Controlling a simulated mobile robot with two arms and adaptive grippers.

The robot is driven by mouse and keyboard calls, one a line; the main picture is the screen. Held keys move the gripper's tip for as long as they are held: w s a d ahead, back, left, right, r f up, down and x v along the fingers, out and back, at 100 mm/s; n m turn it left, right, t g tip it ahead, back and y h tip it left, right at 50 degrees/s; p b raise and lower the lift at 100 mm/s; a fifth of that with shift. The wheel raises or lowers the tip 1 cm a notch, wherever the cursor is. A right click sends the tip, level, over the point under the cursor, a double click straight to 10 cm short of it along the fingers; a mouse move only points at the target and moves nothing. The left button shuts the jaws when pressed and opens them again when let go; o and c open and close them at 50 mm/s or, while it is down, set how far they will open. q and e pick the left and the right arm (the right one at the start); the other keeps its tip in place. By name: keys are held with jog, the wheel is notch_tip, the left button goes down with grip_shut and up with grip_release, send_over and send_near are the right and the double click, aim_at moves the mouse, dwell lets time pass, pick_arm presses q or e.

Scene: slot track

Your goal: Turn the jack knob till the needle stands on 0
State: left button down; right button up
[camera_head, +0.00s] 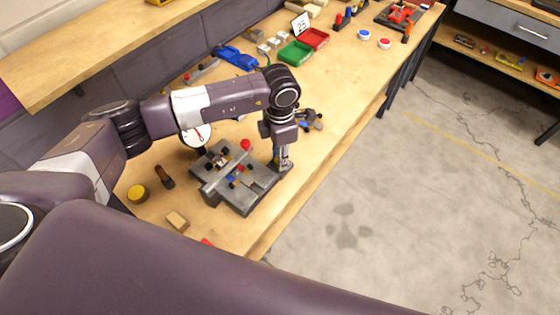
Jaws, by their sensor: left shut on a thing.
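A dark grey fixture plate (245,201) lies on the wooden bench, with a raised bar and small car parts on it. A round white dial (204,130) with a red needle stands behind it, partly covered by my left arm. Its marks are too small to read. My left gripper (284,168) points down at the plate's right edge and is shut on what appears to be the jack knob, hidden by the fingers. A red ball-topped part (245,145) stands at the plate's back edge. My right gripper does not show.
A yellow round piece (137,194), a dark handled tool (164,177) and a tan block (177,221) lie left of the plate. A blue car body (236,57), green tray (295,53) and red tray (314,39) are farther back. The bench's front edge runs close beside my left gripper.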

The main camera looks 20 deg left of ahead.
pick_arm(q)
jog(key=shift+m+b, duration=0.7)
jog(key=shift+m, duration=0.1)
jog(key=c, duration=1.6)
grip_release()
notch_tip(320, 180, up, 12)
jog(key=shift+r, duration=0.1)
